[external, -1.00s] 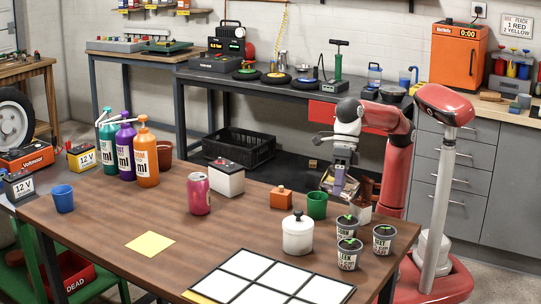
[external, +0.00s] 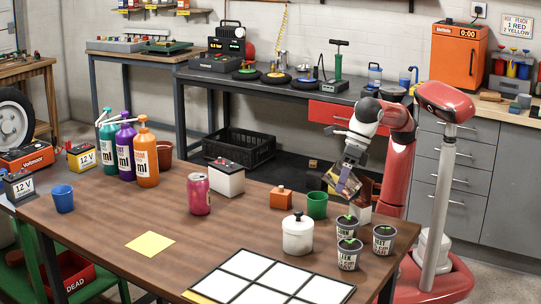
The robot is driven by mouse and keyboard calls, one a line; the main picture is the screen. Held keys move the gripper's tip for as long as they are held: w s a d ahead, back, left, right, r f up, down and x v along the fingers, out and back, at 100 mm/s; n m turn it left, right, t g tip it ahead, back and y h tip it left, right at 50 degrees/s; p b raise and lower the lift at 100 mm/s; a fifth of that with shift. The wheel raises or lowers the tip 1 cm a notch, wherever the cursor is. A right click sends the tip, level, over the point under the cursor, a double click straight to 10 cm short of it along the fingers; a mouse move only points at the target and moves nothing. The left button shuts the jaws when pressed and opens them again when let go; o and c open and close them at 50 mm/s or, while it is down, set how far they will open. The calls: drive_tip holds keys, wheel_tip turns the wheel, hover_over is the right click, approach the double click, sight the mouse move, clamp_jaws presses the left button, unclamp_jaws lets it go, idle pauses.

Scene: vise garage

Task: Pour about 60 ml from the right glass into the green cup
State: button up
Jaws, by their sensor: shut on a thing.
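The green cup (external: 316,206) stands upright near the far right edge of the wooden table. My gripper (external: 347,178) is above and to the right of the cup, tilted down to the left. It is shut on a small see-through glass (external: 338,182) with a yellowish tint, partly covered by the fingers. The glass is tilted, with its lower end close above the cup's right side. Whether liquid is flowing, and the level in the cup, cannot be seen. No second glass can be made out.
An orange block (external: 281,198) and a white lidded jar (external: 298,234) stand near the cup. Potted seedlings (external: 347,228) stand to its right front. The table's left middle is mostly clear around a yellow note (external: 150,243).

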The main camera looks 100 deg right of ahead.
sight(355, 179)
drive_tip(key=shift+r+t+h, duration=0.25)
drive_tip(key=shift+t+h, duration=0.05)
drive_tip(key=shift+h, duration=0.1)
drive_tip(key=shift+s+a+f+n+t+h, duration=0.15)
drive_tip(key=shift+n+t+h, duration=0.25)
drive_tip(key=shift+t+h, duration=0.4)
drive_tip(key=shift+r+p, duration=0.65)
drive_tip(key=shift+p, duration=0.1)
idle(0.5)
drive_tip(key=shift+t+h, duration=0.3)
drive_tip(key=shift+t, duration=0.5)
drive_tip(key=r+p, duration=0.3)
drive_tip(key=r, duration=0.1)
drive_tip(key=shift+s+a, duration=0.35)
drive_tip(key=shift+s, duration=0.05)
drive_tip(key=shift+s+a+n+t, duration=0.2)
drive_tip(key=shift+s+n+t, duration=0.05)
drive_tip(key=shift+n+t, duration=0.05)
drive_tip(key=shift+s+a+r+t+h, duration=0.25)
drive_tip(key=shift+r+t+h, duration=0.15)
drive_tip(key=shift+r+h, duration=0.1)
drive_tip(key=shift+s+a+f+n+t+h, duration=0.25)
drive_tip(key=shift+s+a+n+t+h, duration=0.1)
drive_tip(key=shift+t+h, duration=0.2)
drive_tip(key=shift+s+a+r+n+t+h, duration=0.25)
drive_tip(key=shift+s+r+t+h, duration=0.25)
drive_tip(key=shift+t, duration=0.45)
